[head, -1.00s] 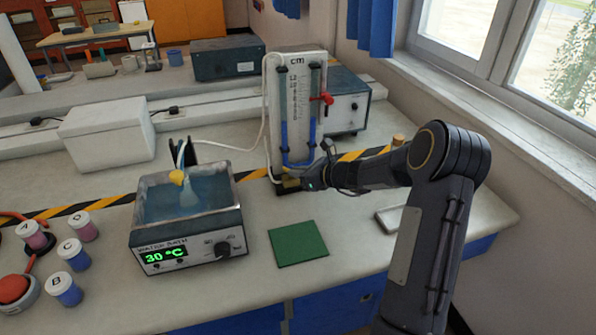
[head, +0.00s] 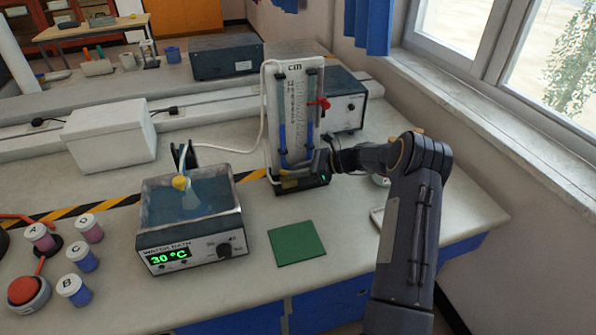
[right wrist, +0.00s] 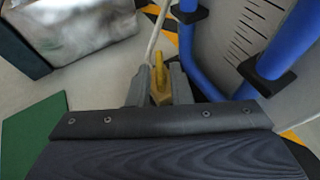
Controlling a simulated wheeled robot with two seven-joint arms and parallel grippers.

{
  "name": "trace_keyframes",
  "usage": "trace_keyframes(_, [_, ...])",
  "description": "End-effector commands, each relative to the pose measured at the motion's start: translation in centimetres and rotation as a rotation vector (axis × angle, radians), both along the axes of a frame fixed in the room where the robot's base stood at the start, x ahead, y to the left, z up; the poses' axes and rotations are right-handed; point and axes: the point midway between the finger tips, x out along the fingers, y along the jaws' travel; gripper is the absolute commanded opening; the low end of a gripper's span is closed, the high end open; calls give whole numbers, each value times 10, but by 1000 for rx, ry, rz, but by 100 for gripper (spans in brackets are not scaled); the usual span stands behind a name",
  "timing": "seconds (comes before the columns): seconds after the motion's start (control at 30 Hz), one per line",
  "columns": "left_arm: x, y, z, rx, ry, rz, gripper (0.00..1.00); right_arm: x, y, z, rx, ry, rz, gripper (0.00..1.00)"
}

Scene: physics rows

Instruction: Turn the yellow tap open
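The yellow tap (right wrist: 159,82) is in the right wrist view, between the two grey fingers of my right gripper (right wrist: 160,86). The fingers close in on its handle from both sides with little or no gap. In the head view the yellow tap (head: 286,168) is a small patch at the foot of the white manometer board (head: 296,120), largely hidden by my right gripper (head: 304,168). The tap's exact angle is hard to make out. My left gripper is not in view.
Blue tubes (right wrist: 203,60) run close beside the right gripper. A water bath (head: 195,232) stands to the left, a green mat (head: 297,243) in front, and a grey box (head: 345,105) behind. Lidded pots (head: 82,256) stand at the far left.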

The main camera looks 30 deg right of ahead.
Motion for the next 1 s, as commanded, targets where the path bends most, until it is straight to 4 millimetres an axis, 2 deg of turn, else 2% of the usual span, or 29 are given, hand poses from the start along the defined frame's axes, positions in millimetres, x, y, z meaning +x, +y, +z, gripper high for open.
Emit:
trace_keyframes(0.1, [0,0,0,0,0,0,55,0,0,0,-1,1,0,30])
trace_keyframes(0.37, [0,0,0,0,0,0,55,-1,-1,-1,0,1,-1,30])
trace_keyframes(0.47, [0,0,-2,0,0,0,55,-6,-7,2,-2,1,-3,30])
trace_keyframes(0.8, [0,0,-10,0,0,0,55,-39,-46,23,-1,0,-4,30])
trace_keyframes(1.0, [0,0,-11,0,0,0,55,-47,-54,29,0,1,-1,30])
